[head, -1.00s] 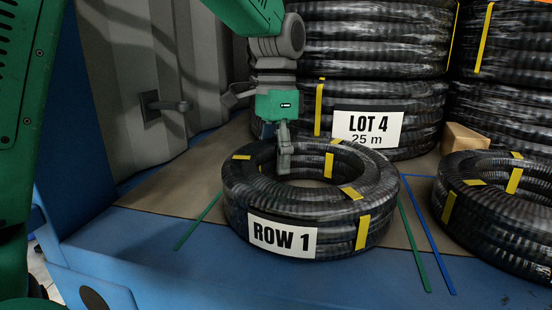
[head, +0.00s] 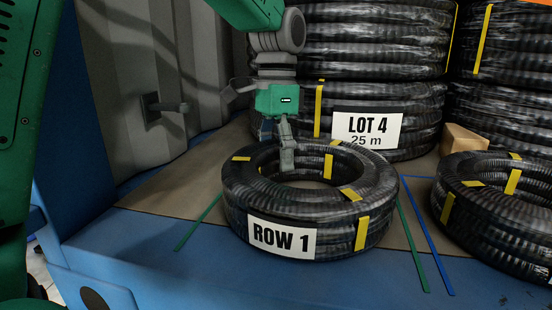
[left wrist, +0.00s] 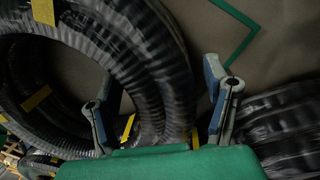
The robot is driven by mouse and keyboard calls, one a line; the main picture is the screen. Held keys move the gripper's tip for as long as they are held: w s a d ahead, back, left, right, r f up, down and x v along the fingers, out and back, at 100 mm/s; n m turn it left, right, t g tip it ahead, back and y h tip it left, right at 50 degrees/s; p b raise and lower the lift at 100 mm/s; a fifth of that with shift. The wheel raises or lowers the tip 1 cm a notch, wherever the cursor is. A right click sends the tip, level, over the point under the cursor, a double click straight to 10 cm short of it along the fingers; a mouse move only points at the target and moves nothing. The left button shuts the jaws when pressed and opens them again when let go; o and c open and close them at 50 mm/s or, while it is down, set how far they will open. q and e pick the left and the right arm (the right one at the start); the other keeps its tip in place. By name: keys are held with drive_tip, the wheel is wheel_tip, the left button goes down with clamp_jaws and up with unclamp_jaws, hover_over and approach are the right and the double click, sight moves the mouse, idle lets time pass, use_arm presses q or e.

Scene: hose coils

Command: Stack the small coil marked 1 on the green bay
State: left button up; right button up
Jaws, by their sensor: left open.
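The small black coil labelled ROW 1 (head: 335,207), with yellow bands, lies flat between the two green lines of the green bay (head: 412,245). My left gripper (head: 275,148) points down at the coil's far left rim. It is open. One finger is at the coil's hole and the other is behind the rim, partly hidden by it. In the left wrist view the open fingers (left wrist: 160,78) are on either side of the coil's wall (left wrist: 150,50), with gaps visible. A green corner line shows beyond them. My right gripper is not in view.
Large coils labelled LOT 4 (head: 375,75) are stacked close behind. Another small coil (head: 500,205) lies to the right, past a blue line (head: 430,235). A wooden block (head: 463,139) sits behind it. A grey corrugated wall (head: 130,70) stands at left.

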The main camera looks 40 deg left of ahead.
use_arm(q)
drive_tip(key=shift+w+a+r, duration=0.1)
drive_tip(key=shift+w+r, duration=0.05)
drive_tip(key=shift+r, duration=1.3)
drive_tip(key=shift+w+a+r, duration=0.1)
drive_tip(key=shift+w+r, duration=0.05)
drive_tip(key=shift+r, duration=1.25)
wheel_tip(320, 180, up, 12)
drive_tip(key=w, duration=0.1)
drive_tip(key=shift+w+a, duration=0.15)
drive_tip(key=shift+a, duration=0.15)
drive_tip(key=shift+f, duration=0.1)
